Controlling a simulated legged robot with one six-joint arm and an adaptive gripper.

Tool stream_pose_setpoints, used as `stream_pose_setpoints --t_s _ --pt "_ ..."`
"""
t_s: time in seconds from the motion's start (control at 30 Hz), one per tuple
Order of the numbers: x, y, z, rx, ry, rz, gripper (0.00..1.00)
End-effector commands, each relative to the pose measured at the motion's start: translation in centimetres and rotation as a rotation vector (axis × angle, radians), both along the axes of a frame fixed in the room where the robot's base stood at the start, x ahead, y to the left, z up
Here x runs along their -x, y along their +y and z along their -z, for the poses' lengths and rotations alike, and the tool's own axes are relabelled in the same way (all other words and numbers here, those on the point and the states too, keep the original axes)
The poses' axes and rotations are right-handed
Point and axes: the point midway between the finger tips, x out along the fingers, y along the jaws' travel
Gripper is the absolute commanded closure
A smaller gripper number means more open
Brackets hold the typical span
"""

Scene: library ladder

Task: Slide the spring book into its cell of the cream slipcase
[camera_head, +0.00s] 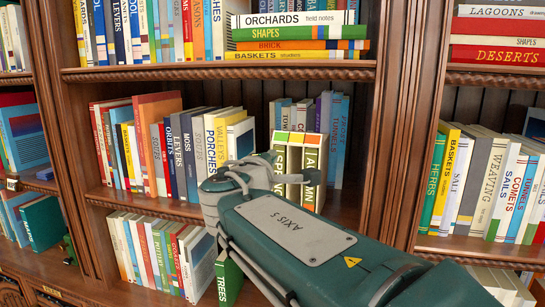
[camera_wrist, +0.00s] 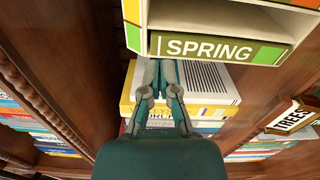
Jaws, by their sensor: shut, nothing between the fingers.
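The cream slipcase (camera_head: 308,192) stands on the middle shelf in the head view, with colourful book ends showing side by side. Part of it is behind my arm. In the wrist view the slipcase (camera_wrist: 205,12) is at the top, and the spring book (camera_wrist: 212,49), with a green spine and white SPRING lettering, sits in its cell. I cannot tell whether its spine is flush with the case edge. My gripper (camera_wrist: 165,68) is shut and empty, its tips close to the left end of the spine; contact is unclear.
Upright books (camera_head: 182,145) fill the shelf left of the slipcase, and blue and purple books (camera_head: 335,130) stand behind it. A stack of flat books (camera_head: 297,32) lies above. A green TREES book (camera_head: 228,283) is below. Wooden uprights (camera_head: 402,110) flank the bay.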

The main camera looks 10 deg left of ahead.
Motion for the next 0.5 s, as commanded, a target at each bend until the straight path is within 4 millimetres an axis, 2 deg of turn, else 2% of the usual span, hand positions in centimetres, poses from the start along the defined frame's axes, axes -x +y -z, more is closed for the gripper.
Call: stream_pose_setpoints --t_s 0.17,0.27,0.5 --pt "0.9 0.2 0.0 0.000 0.000 -0.002 1.00" --pt "2.5 0.3 -0.1 -0.001 -0.001 -0.004 1.00" --pt "7.6 0.8 0.0 -0.001 0.001 -0.006 1.00"
